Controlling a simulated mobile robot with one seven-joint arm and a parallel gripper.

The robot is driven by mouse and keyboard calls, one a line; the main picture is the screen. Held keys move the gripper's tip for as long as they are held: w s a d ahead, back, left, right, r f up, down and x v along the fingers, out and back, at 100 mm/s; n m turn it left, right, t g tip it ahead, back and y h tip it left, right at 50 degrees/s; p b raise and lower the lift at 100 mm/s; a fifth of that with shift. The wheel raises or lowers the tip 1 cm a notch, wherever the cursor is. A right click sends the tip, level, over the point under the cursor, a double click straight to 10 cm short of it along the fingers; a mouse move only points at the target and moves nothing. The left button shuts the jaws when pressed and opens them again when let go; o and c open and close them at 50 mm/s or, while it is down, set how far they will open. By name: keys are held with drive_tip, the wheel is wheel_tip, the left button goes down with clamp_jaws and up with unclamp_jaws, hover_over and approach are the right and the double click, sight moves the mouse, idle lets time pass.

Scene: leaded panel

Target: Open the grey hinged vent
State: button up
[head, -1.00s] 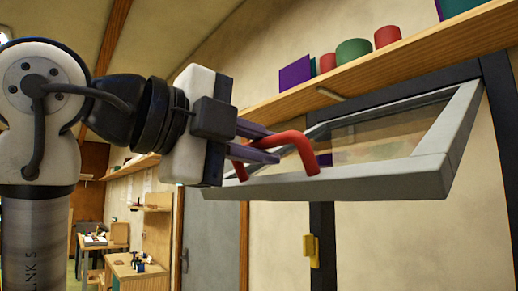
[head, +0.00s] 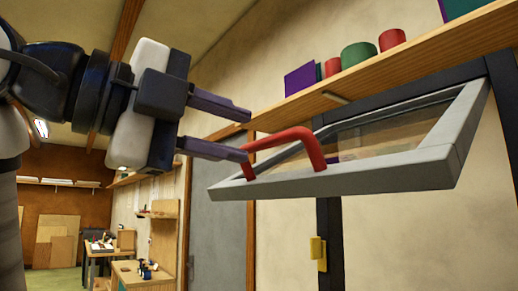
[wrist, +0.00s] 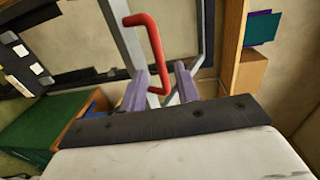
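The grey vent (head: 400,172) is a framed glass pane. It is swung out from the dark frame (head: 327,230), with its near edge tilted up and out into the room. A red bar handle (head: 290,141) is fixed to its near edge. My gripper (head: 248,135) is open, its two purple fingers apart and empty, just to the left of the handle. In the wrist view the red handle (wrist: 155,45) lies ahead of the fingers (wrist: 162,78), and the grey vent frame (wrist: 125,40) shows behind it. Whether a finger touches the handle, I cannot tell.
A wooden shelf (head: 300,110) above the vent holds red and green cylinders (head: 358,53) and a purple panel (head: 300,78). A yellow piece (head: 317,250) sits on the dark frame below. A grey door (head: 218,215) and a workbench (head: 140,272) stand farther back.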

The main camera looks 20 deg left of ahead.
drive_tip(key=b+v, duration=0.1)
drive_tip(key=v, duration=0.7)
